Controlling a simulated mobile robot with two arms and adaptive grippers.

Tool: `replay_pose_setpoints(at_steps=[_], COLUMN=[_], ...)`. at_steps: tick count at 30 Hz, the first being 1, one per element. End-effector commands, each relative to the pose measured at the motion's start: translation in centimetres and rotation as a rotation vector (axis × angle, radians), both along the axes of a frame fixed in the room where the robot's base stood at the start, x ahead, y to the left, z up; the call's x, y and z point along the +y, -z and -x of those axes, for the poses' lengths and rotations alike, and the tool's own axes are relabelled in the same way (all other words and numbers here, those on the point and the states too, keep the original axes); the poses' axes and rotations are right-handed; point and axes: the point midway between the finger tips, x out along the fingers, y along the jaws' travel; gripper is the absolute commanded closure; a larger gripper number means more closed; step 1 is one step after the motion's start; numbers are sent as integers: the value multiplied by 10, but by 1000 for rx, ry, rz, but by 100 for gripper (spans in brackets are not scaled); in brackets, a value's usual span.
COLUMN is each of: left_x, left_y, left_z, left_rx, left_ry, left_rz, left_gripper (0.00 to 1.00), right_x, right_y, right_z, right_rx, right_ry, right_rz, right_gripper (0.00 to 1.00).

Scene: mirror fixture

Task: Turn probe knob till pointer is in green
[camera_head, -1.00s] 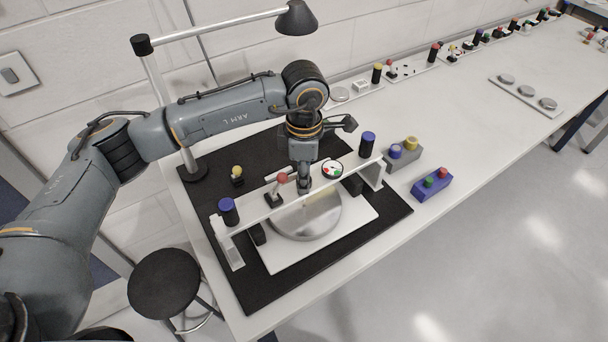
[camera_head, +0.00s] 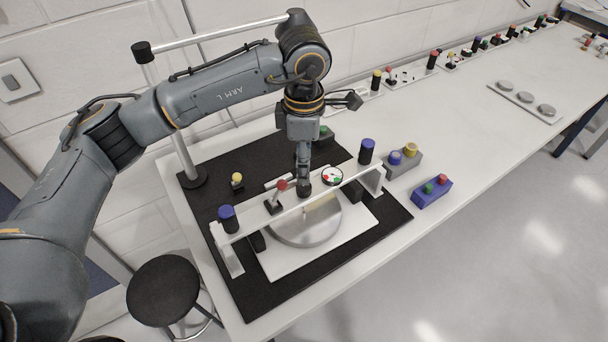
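The white fixture bar (camera_head: 237,228) spans a round silver plate (camera_head: 318,232) on a white base. A small round dial (camera_head: 332,176) with red and green on a white face sits on the bar; its pointer is too small to read. A dark knob (camera_head: 304,189) stands on the bar just left of the dial. My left gripper (camera_head: 303,180) points down directly over this knob, its narrow fingers close together. I cannot tell whether they grip the knob or are apart from it. A red-topped lever (camera_head: 282,185) stands left of the gripper. My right gripper is not in view.
Blue-capped posts (camera_head: 228,217) and (camera_head: 367,151) stand at the bar's ends. A lamp post (camera_head: 170,110) rises behind. A yellow-topped knob (camera_head: 237,178) is on the black mat (camera_head: 270,302). Button boxes (camera_head: 432,191) stand to the right. The table front is clear.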

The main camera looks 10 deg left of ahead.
Motion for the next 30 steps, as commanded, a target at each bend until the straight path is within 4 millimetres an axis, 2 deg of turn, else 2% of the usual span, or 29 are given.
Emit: replay_pose_setpoints(at_steps=[3, 10, 30], left_x=[0, 0, -2], left_y=[-25, -51, -53], left_z=[-1, 0, -1], left_rx=[-3, 0, 2], left_ry=[0, 0, -21], left_rz=[0, 0, 0], left_gripper=[46, 46, 46], right_x=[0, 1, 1], right_y=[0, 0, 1], right_z=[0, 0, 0], right_rx=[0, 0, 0], right_ry=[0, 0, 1], right_rz=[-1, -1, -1], right_gripper=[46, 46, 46])
